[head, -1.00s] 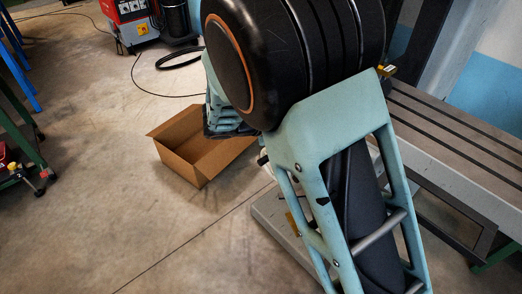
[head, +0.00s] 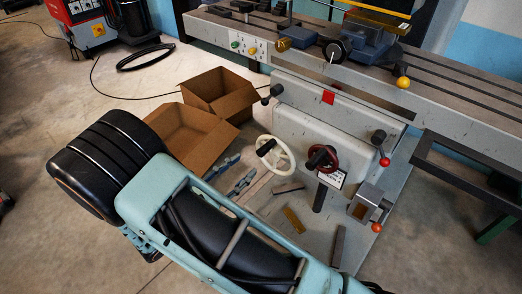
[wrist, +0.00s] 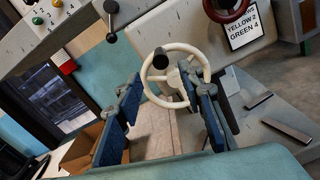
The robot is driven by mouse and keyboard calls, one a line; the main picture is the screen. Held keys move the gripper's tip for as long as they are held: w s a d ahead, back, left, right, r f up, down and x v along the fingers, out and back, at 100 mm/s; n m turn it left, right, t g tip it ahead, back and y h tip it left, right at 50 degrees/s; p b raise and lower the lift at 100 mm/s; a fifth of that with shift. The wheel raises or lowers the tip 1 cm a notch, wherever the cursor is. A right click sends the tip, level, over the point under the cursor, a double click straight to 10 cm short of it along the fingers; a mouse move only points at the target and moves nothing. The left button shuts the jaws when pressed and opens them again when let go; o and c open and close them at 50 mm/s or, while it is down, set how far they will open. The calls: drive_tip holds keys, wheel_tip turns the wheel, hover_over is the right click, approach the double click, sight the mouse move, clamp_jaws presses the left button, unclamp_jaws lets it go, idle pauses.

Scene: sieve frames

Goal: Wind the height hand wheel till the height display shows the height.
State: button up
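A white spoked hand wheel (head: 284,165) with a black knob is on the front of the grey machine. It also shows in the wrist view (wrist: 148,79), ahead of my fingers. A dark red hand wheel (head: 323,157) is to its right, also at the wrist view's top (wrist: 228,10). I cannot tell which is the height wheel. A label (wrist: 243,28) below the red wheel reads "YELLOW 2 GREEN 4". No height reading is legible. My gripper (head: 238,172) is open left of the white wheel, its two blue fingers apart (wrist: 166,100). Contact with the rim cannot be told.
Two open cardboard boxes (head: 187,137) stand on the floor left of the machine. A button panel (head: 242,47), black-knobbed levers and a red-balled lever (head: 384,161) stick out from the machine. Loose bars (head: 293,220) lie on its base. Open floor is at left.

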sight(259, 154)
drive_tip(key=b+x, duration=0.2)
drive_tip(key=x, duration=0.8)
drive_tip(key=shift+d, duration=0.15)
drive_tip(key=shift+c, duration=0.4)
clamp_jaws()
